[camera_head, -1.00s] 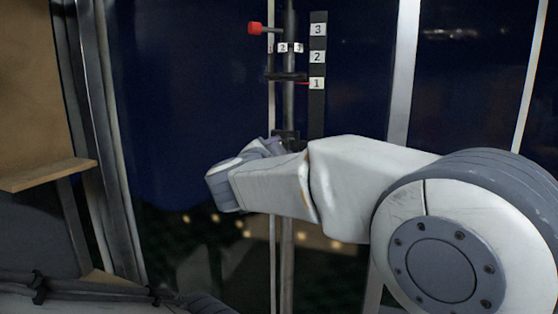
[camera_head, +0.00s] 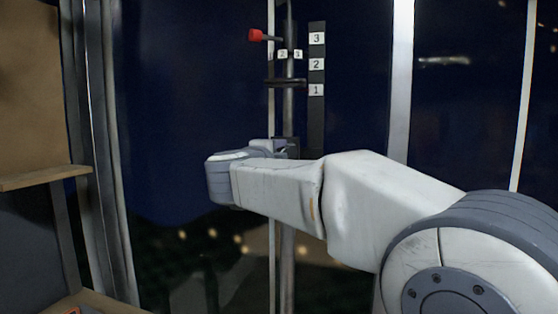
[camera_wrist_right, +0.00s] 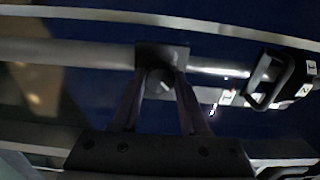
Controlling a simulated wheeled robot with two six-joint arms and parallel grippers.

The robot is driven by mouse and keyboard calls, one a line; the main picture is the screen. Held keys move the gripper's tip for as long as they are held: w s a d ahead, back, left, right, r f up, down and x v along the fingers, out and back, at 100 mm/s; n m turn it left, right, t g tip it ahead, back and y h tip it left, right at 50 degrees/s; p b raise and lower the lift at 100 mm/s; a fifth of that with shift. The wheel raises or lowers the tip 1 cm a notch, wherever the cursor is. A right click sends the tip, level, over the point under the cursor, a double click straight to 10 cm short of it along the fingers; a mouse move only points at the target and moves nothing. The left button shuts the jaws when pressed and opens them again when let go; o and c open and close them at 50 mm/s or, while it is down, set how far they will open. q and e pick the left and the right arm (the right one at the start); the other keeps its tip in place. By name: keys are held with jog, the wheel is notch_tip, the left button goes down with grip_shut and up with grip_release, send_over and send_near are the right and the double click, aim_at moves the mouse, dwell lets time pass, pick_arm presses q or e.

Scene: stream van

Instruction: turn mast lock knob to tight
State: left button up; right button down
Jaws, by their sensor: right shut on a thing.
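The mast (camera_head: 288,222) is a grey upright pole, lying sideways across the right wrist view (camera_wrist_right: 85,53). A dark collar (camera_wrist_right: 178,52) sits on it. The small rounded grey mast lock knob (camera_wrist_right: 158,82) stands out from this collar. My right gripper (camera_wrist_right: 157,88) is shut on the knob, one finger on each side. In the head view my right gripper (camera_head: 284,150) reaches the mast from the right-hand arm, and its wrist hides most of the knob. I cannot read any tight mark or the knob's angle. My left gripper is out of view.
A black strip with labels 1, 2 and 3 (camera_head: 317,77) stands beside the mast. A dark loop handle (camera_wrist_right: 268,82) is near the collar. A wooden shelf (camera_head: 45,177) is at the left.

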dwell(0.3)
jog(key=shift+c, duration=2.1)
grip_release()
jog(key=shift+s, duration=0.1)
jog(key=b+v, duration=0.3)
jog(key=v, duration=0.7)
jog(key=shift+s, duration=0.1)
